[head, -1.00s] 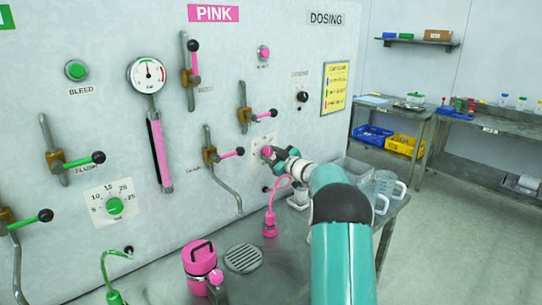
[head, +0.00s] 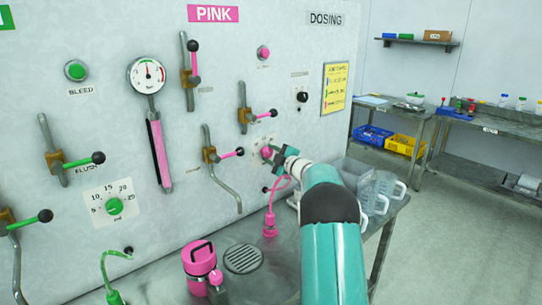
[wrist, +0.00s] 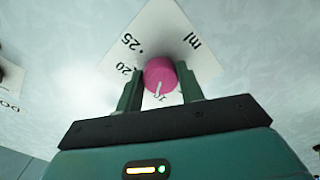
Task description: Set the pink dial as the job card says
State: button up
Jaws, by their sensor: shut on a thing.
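The pink dial (head: 267,152) sits on a white scale plate on the wall panel, low at the right of the pink section. My gripper (head: 277,155) is at the dial. In the wrist view the dial (wrist: 160,72) is between the two fingers of my gripper (wrist: 160,84), which are shut on its sides. A white pointer line on the dial points down in that view, to a partly hidden number. The marks 20, 25 and "ml" show around it. The yellow job card (head: 335,88) hangs at the panel's right; its writing is too small to read.
Pink-handled valves (head: 262,114) and a dark knob (head: 302,97) are close above the dial. A pink hose (head: 282,188) hangs just below my gripper. Clear jugs (head: 383,190) and a pink canister (head: 199,258) stand on the metal bench.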

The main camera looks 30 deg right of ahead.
jog(key=shift+n, duration=1.2)
jog(key=o, duration=1)
jog(key=shift+w, duration=0.1)
jog(key=s, duration=0.4)
jog(key=s+d, duration=0.1)
jog(key=s, duration=0.4)
jog(key=s+d, duration=0.1)
jog(key=s, duration=0.3)
jog(key=shift+s, duration=0.4)
